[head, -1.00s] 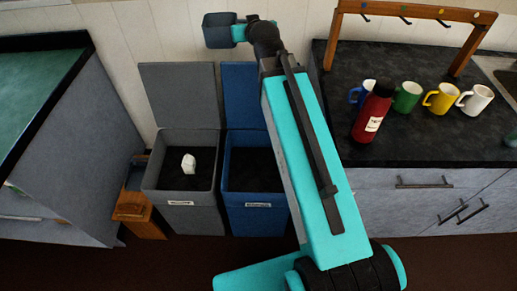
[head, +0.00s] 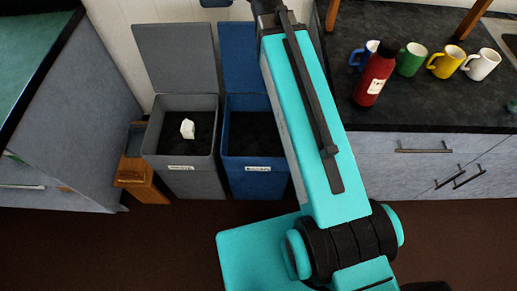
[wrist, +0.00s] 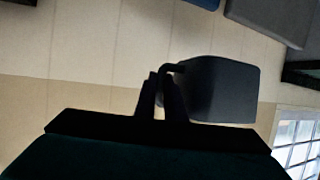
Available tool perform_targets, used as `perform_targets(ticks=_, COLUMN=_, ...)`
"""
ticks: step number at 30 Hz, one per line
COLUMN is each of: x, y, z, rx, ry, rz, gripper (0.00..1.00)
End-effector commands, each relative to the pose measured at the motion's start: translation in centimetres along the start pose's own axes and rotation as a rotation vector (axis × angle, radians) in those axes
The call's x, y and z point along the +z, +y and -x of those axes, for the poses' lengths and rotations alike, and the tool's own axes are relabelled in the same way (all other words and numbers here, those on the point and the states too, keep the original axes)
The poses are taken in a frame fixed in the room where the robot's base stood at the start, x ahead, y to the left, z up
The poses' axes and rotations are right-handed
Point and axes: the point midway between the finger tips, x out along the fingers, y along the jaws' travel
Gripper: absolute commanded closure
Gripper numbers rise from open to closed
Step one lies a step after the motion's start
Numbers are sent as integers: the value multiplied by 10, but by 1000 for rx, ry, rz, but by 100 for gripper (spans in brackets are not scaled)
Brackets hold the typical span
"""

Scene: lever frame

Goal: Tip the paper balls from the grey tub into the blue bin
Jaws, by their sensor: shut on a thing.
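The grey tub (wrist: 222,90) is held by its handle between the two dark fingers of my gripper (wrist: 160,98) in the wrist view. Its inside does not show there, so I cannot see any paper balls. In the head view only a sliver of the tub (head: 216,3) shows at the top edge, above the bins, and my gripper is cut off there. The blue bin (head: 254,178) stands open on the floor, its blue lid (head: 240,60) raised at the back. Its inside looks dark, with no paper balls visible.
An open grey bin (head: 195,184), holding a white crumpled thing (head: 187,129), stands directly left of the blue bin. A wooden box (head: 144,178) is beside it. A counter at right carries a red bottle (head: 374,80) and several mugs.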

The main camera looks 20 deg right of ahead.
Motion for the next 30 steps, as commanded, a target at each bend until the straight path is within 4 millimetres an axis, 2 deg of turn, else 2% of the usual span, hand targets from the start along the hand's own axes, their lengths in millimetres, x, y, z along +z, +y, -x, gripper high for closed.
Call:
perform_targets(ticks=8, x=0, y=0, z=0, rx=0, ry=1, rz=-1, gripper=100)
perform_targets(ticks=14, x=0, y=-8, z=0, rx=-9, ry=1, rz=3, gripper=100)
perform_targets(ticks=30, x=0, y=0, z=0, rx=0, ry=1, rz=0, gripper=100)
